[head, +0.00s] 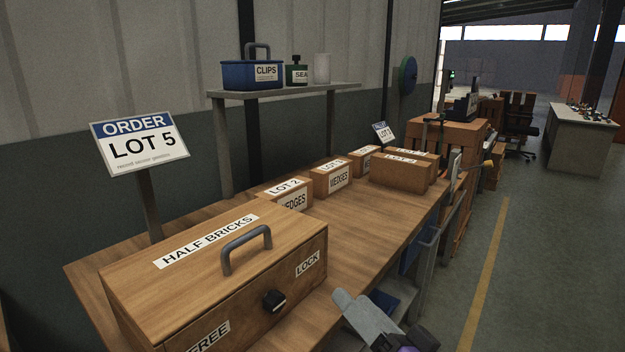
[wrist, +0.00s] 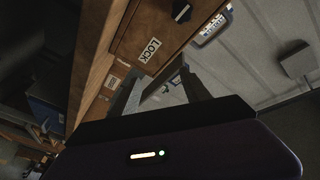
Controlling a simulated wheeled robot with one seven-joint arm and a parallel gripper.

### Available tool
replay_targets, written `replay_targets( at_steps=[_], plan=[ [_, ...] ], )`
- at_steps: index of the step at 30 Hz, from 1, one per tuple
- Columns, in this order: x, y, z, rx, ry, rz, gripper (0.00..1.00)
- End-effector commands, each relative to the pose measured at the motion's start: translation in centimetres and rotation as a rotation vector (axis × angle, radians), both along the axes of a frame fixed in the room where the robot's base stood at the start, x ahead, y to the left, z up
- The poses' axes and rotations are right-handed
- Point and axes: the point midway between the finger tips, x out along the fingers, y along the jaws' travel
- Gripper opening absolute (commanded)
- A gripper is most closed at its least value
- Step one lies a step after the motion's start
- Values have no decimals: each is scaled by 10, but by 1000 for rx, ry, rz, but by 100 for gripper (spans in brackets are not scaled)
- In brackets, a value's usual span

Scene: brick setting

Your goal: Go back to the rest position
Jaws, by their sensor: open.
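My gripper (wrist: 160,84) is open, and its two fingers stand apart with nothing between them in the wrist view. In the head view part of my gripper (head: 368,316) shows at the bottom edge, to the right of the wooden HALF BRICKS box (head: 190,262). The box lid is down, with a grey handle (head: 246,248) on top. A dark knob (head: 273,301) sits on its front between the FREE and LOCK labels. In the wrist view the knob (wrist: 181,12) and the LOCK label (wrist: 150,50) show beyond the fingers, apart from them.
The wooden bench (head: 350,232) carries several labelled cartons (head: 332,179) toward the back. An ORDER LOT 5 sign (head: 138,143) stands behind the box. A shelf (head: 280,90) holds a blue CLIPS box (head: 252,74). The floor (head: 540,250) on the right is clear.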

Motion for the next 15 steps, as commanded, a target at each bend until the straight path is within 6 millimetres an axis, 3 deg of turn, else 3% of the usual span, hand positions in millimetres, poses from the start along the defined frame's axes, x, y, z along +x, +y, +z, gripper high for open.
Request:
replay_targets(
  at_steps=[8, 15],
  plan=[
    [-43, -63, -33, -112, -39, -301, 55],
    [-119, -106, -54, -285, -68, -499, 55]
  ],
)
